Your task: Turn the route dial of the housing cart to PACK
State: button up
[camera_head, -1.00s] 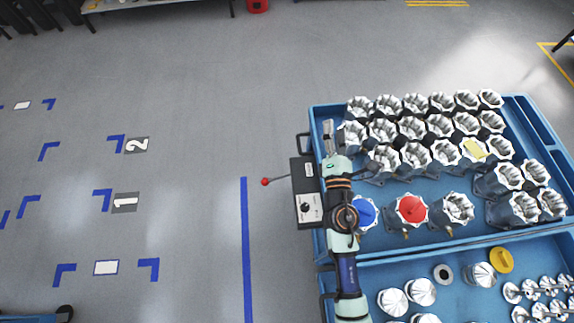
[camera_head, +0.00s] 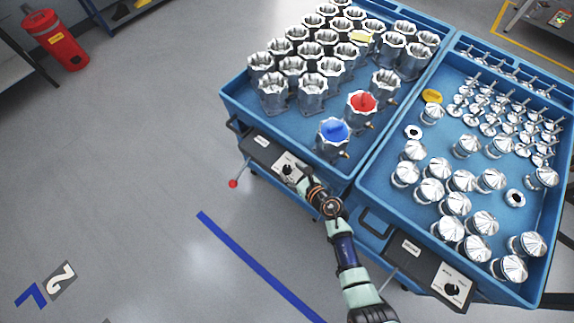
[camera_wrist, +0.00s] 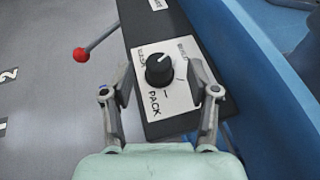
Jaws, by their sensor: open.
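The housing cart (camera_head: 236,103) is a blue tray cart with several metal housings. On its front-left edge is a dark control box with a white plate and the black route dial (camera_head: 287,170). In the wrist view the dial (camera_wrist: 159,70) is a round black knob, its white mark pointing up and slightly right, toward the BUILD side. PACK (camera_wrist: 154,103) is printed below the knob, BUILD at upper right, and a third, unclear word at upper left. My gripper (camera_wrist: 161,72) is open, one finger on each side of the knob in the picture; contact cannot be told.
A lever with a red ball (camera_wrist: 80,55) sticks out left of the box. A second blue cart (camera_head: 375,190) with metal parts stands close at right and has its own dial box (camera_head: 452,290). A blue and a red cap sit on housings.

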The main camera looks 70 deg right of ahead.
aim_at(288, 169)
jog(key=b+x, duration=0.1)
jog(key=x, duration=0.2)
jog(key=shift+w+d, duration=0.1)
jog(key=shift+w, duration=0.15)
grip_shut()
